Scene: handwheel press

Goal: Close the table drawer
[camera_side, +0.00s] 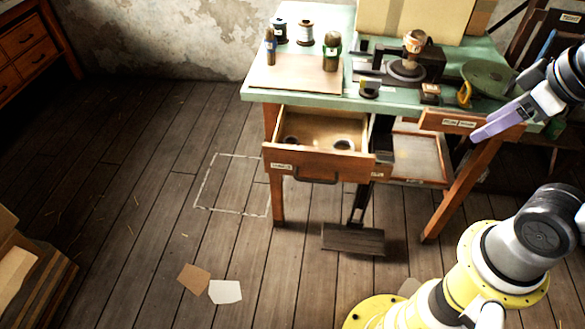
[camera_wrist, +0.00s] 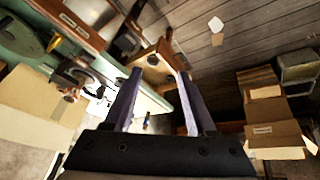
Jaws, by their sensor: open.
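The table drawer (camera_side: 318,163) is pulled out from the left front of the green-topped table (camera_side: 258,94). Its wooden front has a dark handle (camera_side: 316,180), and a few small dark round items lie inside. In the wrist view the drawer (camera_wrist: 153,62) shows between and beyond my fingers, partly hidden by them. My gripper (camera_side: 482,132) is at the right end of the table in the side view, well to the right of the drawer and not touching it. Its two purple fingers (camera_wrist: 160,72) are apart with nothing between them.
The tabletop holds bottles, spools, a handwheel press (camera_side: 408,68), a green disc (camera_side: 488,77) and a cardboard box (camera_side: 415,18). A second labelled wooden front (camera_side: 450,122) is at the table's right. A pedal (camera_side: 353,239) is below.

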